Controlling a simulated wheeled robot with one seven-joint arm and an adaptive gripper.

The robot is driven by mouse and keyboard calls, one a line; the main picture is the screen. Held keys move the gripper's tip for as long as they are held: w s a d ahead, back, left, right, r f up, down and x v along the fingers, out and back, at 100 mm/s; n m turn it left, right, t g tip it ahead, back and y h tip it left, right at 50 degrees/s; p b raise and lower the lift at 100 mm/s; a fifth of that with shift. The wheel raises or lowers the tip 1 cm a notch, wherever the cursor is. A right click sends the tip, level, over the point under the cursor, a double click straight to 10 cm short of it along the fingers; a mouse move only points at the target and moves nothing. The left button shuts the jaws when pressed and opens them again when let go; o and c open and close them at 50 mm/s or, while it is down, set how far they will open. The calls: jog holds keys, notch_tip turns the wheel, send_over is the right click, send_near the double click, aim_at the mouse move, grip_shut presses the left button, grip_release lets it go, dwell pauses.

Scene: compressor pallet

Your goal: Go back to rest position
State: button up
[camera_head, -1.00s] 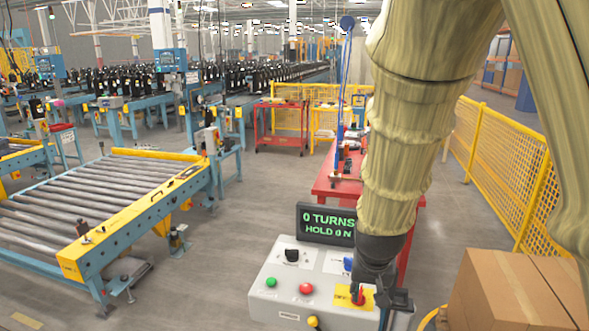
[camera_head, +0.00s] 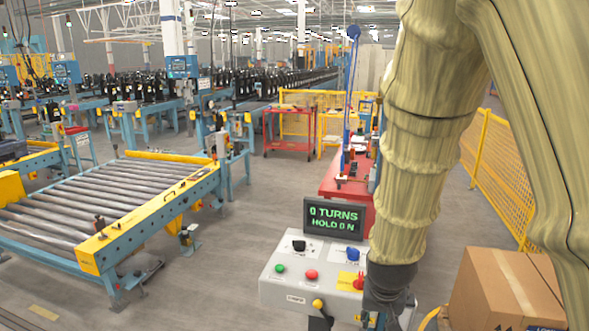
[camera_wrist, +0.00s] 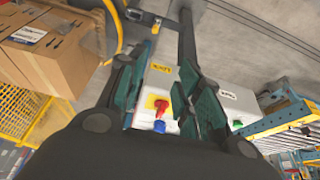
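The grey control box (camera_head: 290,288) stands at the lower middle of the head view. Its top carries a green button (camera_head: 280,268), a red button (camera_head: 311,274), a black knob (camera_head: 299,245), a blue knob (camera_head: 353,254) and a red knob (camera_head: 359,282) on a yellow plate. A display (camera_head: 334,219) behind it reads "0 TURNS, HOLD 0 N". My gripper (camera_wrist: 168,85) is open and empty in the wrist view. The red knob (camera_wrist: 162,106) and blue knob (camera_wrist: 159,126) show between its fingers, apart from them. In the head view my gripper hides the box's right end.
Cardboard boxes (camera_head: 508,290) stand close at right, in front of a yellow mesh fence (camera_head: 495,165). A roller conveyor (camera_head: 120,205) lies at left. A red table (camera_head: 345,187) stands behind the display. Grey floor between conveyor and control box is clear.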

jog(key=s+d+f+n+g+b, duration=0.1)
jog(key=s+f, duration=0.5)
jog(key=f, duration=0.6)
jog(key=s+d+f+g+b, duration=0.1)
jog(key=s+f, duration=0.4)
jog(key=f, duration=0.7)
jog(key=s+d+f+g, duration=0.1)
jog(key=s+f, duration=0.6)
jog(key=s, duration=0.3)
jog(key=s+f+n+y+b, duration=0.1)
jog(key=s+f, duration=0.7)
jog(key=s, duration=0.2)
jog(key=shift+d+f+n+g, duration=0.3)
jog(key=shift+d+g, duration=0.1)
